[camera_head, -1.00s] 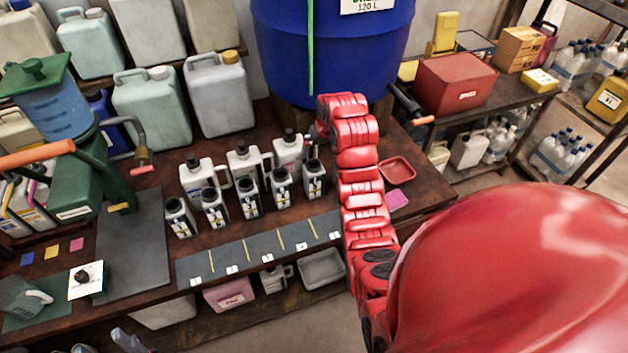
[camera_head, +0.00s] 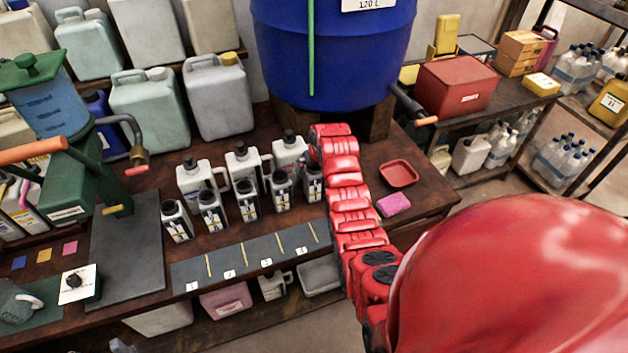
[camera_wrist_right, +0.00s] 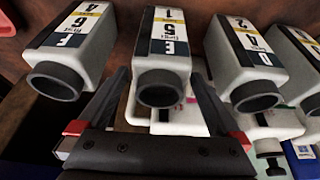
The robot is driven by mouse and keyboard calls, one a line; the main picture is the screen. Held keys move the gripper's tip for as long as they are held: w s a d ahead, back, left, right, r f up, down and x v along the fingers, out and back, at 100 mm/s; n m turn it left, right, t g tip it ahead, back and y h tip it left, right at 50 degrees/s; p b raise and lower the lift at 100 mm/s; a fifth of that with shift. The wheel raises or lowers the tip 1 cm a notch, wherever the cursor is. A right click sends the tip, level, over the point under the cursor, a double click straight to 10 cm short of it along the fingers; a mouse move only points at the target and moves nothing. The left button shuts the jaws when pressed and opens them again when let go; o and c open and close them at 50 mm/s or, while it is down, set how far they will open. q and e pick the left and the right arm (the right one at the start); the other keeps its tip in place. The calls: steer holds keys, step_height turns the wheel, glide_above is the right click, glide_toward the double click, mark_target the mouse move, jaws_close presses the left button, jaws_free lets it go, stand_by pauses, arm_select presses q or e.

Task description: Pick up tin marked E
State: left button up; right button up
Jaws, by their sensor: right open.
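The tin marked E (camera_wrist_right: 165,60) is a white bottle-like tin with a dark round mouth, in the middle of the right wrist view. The tin marked F (camera_wrist_right: 70,50) is at its left and the tin marked D (camera_wrist_right: 245,60) at its right. In the head view it appears to be the second from the right (camera_head: 281,190) in the front row; letters there are too small to read. My right gripper (camera_wrist_right: 161,76) is open, its fingers on either side of tin E's mouth end; contact cannot be told. My arm hides its fingers in the head view. My left gripper is out of view.
White jugs (camera_head: 243,165) stand close behind the tins. A dark strip with numbered cards (camera_head: 245,258) lies in front. A red tray (camera_head: 398,173) and pink sponge (camera_head: 393,204) lie right of my arm. A blue drum (camera_head: 335,50) stands behind.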

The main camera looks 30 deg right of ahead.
steer(key=shift+w+f, duration=0.1)
steer(key=shift+f, duration=0.4)
steer(key=shift+p+x, duration=0.35)
steer(key=shift+x, duration=0.7)
steer(key=c, duration=1.3)
steer(key=shift+r, duration=0.2)
steer(key=shift+c, duration=0.2)
